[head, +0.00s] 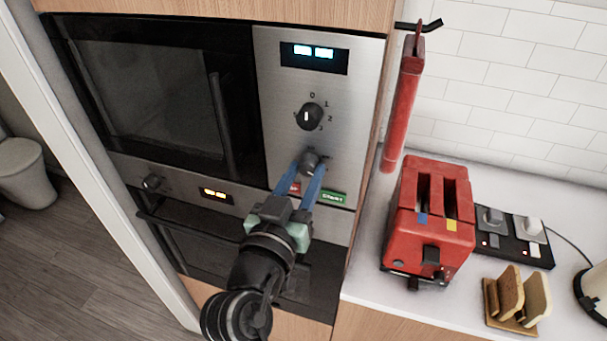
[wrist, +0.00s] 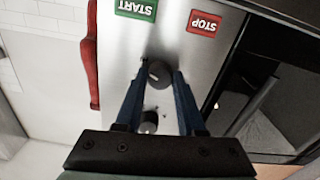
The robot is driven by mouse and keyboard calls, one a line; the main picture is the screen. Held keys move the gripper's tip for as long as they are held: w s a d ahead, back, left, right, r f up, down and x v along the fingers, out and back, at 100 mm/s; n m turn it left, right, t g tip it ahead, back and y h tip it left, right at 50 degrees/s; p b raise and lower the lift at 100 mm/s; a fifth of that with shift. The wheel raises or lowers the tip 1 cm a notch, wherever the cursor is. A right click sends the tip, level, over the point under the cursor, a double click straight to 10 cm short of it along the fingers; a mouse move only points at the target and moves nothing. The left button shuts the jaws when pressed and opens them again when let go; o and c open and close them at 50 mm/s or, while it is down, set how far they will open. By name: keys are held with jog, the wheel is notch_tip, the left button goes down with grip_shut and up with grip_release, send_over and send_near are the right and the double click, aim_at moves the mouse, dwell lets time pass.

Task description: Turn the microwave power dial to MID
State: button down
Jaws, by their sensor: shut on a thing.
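The microwave (head: 272,75) is built into a wooden cabinet, with a steel control panel on its right side. A lower dark dial (head: 310,160) sits between the upper dial and the STOP and START buttons. My gripper (head: 303,172) is shut on this lower dial, one blue finger on each side. The wrist view, which sees the panel upside down, also shows the dial (wrist: 160,74) between the fingertips, with a light pointer mark. Its setting labels cannot be read. The upper dial (head: 309,116), numbered 0 to 3, is clear of the fingers.
The green START button (head: 334,197) and red STOP button (head: 295,188) lie just below the held dial. A red toaster (head: 430,218) stands on the counter to the right. A long red item (head: 404,100) hangs beside the cabinet. An oven (head: 215,245) is below.

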jog(key=n, duration=0.5)
jog(key=shift+p, duration=0.4)
jog(key=n+p, duration=0.1)
jog(key=n, duration=0.4)
jog(key=shift+n, duration=0.3)
jog(key=c, duration=0.5)
grip_release()
jog(key=b+v, duration=0.4)
jog(key=v, duration=0.9)
jog(key=shift+r+b, duration=0.1)
jog(key=shift+b, duration=0.2)
